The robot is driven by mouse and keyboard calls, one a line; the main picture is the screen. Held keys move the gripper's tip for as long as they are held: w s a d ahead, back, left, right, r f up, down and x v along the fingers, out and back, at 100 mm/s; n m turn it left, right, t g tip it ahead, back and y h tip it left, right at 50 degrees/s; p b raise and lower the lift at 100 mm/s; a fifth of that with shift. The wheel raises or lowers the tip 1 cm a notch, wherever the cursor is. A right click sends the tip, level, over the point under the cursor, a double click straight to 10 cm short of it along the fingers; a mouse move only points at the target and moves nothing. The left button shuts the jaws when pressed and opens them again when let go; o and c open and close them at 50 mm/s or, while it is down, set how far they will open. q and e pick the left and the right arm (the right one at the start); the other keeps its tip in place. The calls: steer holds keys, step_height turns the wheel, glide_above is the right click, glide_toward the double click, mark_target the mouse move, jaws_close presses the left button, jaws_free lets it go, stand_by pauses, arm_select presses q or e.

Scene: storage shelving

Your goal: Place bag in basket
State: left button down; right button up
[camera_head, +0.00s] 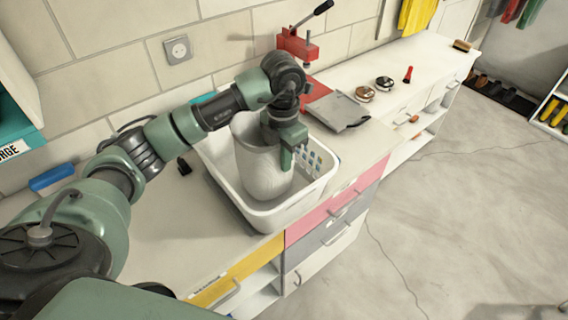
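The bag (261,176) is a light grey, rounded, tall shape inside the white basket (262,217), slightly tilted. The basket stands on the countertop, with slotted side walls. My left gripper (288,154) points down over the basket, at the bag's upper right side, and appears shut on the bag. Only part of its fingers shows against the bag. I cannot tell whether the bag's bottom touches the basket floor, as the front wall hides it. My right gripper is not in view.
A red press (297,46) and a grey flat case (338,111) stand behind the basket. Two small round tins (385,83) and a red item (408,74) lie farther right. A blue object (52,177) lies left. Drawers (325,205) are below; open floor is at right.

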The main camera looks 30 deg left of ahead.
arm_select(q)
step_height(320, 180, down, 2)
steer(key=shift+f, duration=0.2)
steer(key=c, duration=1.6)
jaws_free()
